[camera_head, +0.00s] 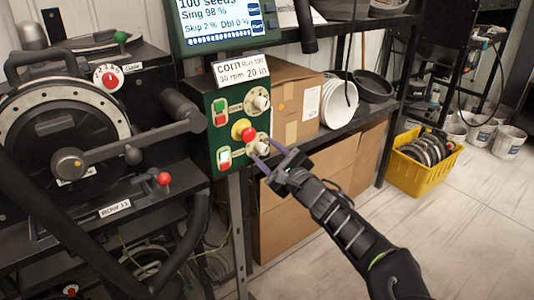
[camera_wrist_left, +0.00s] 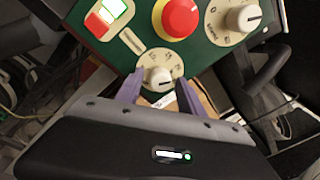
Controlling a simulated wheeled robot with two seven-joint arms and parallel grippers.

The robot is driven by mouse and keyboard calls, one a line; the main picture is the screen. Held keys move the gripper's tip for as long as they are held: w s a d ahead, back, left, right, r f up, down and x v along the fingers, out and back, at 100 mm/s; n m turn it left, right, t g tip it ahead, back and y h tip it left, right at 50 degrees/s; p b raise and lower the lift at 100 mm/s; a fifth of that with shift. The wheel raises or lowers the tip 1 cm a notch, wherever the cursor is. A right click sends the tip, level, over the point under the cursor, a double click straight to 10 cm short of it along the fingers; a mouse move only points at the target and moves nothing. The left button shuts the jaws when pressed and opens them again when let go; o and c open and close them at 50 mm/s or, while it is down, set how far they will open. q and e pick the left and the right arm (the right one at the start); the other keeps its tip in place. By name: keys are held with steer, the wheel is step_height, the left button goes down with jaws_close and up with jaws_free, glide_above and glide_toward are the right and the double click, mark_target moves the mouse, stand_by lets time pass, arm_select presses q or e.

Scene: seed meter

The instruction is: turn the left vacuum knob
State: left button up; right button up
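A green control panel (camera_head: 224,140) carries two white knobs on pale dials. The lower knob (camera_head: 264,147) has my left gripper (camera_head: 262,155) at it. In the left wrist view this knob (camera_wrist_left: 158,79) shows between my two purple fingertips (camera_wrist_left: 160,92), with a gap on each side. The gripper is open, its fingers pointing at the panel around the knob; whether they touch it cannot be told. The other knob (camera_head: 259,103) is higher on the panel and also shows in the left wrist view (camera_wrist_left: 243,18). My right gripper is not in view.
A red stop button on a yellow base (camera_head: 243,130) sits between the knobs. Lit rocker switches (camera_head: 220,112) line the panel's left side. A screen (camera_head: 222,22) is above. A machine with a crank arm (camera_head: 145,140) stands left; boxes (camera_head: 290,95) are behind.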

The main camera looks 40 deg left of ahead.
arm_select(q)
jaws_close()
stand_by(0.4)
steer(key=shift+r+m+p, duration=0.2)
steer(key=shift+m+p, duration=0.2)
steer(key=shift+p, duration=0.4)
steer(key=m+p, duration=0.3)
steer(key=p, duration=0.4)
steer(key=m+p, duration=0.4)
steer(key=p, duration=0.4)
steer(key=shift+r+m+g+h, duration=0.15)
steer(key=shift+m+g+h, duration=0.15)
steer(key=shift+f+m+p, duration=0.25)
steer(key=shift+m+p, duration=0.35)
steer(key=shift+p, duration=0.15)
steer(key=shift+o, duration=0.9)
jaws_free()
steer(key=shift+d, duration=0.15)
